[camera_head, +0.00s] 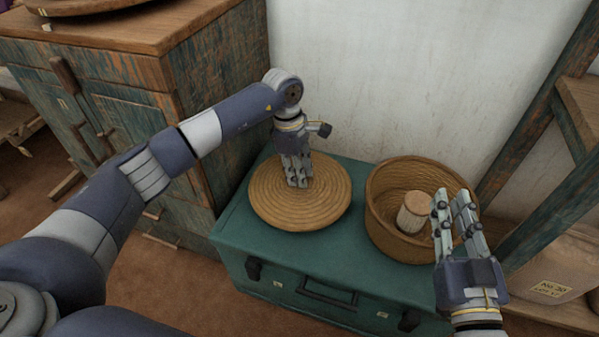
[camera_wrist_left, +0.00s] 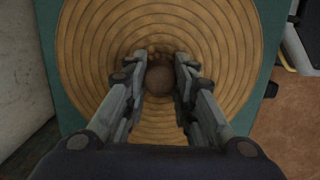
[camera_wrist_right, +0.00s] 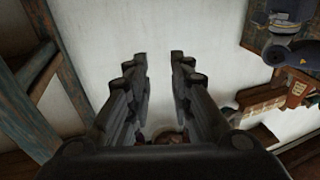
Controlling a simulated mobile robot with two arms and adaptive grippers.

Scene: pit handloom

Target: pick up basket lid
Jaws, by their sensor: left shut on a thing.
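The basket lid (camera_head: 265,196) is a round, coiled tan disc on the left part of the green chest. In the left wrist view the lid (camera_wrist_left: 90,60) fills most of the picture, with a round brown knob (camera_wrist_left: 160,80) at its middle. My left gripper (camera_head: 298,184) points down over the lid's middle. In the left wrist view its fingers (camera_wrist_left: 160,85) are shut on the knob. I cannot tell whether the lid touches the chest. My right gripper (camera_head: 452,198) is open and empty, fingers up, in front of the basket's right side.
The open woven basket (camera_head: 385,235) stands on the right part of the green chest (camera_head: 232,232) and holds a pale cylinder (camera_head: 413,212). A worn wooden cabinet (camera_head: 215,100) is at the left. A wooden frame (camera_head: 540,110) and a labelled sack (camera_head: 550,262) are at the right.

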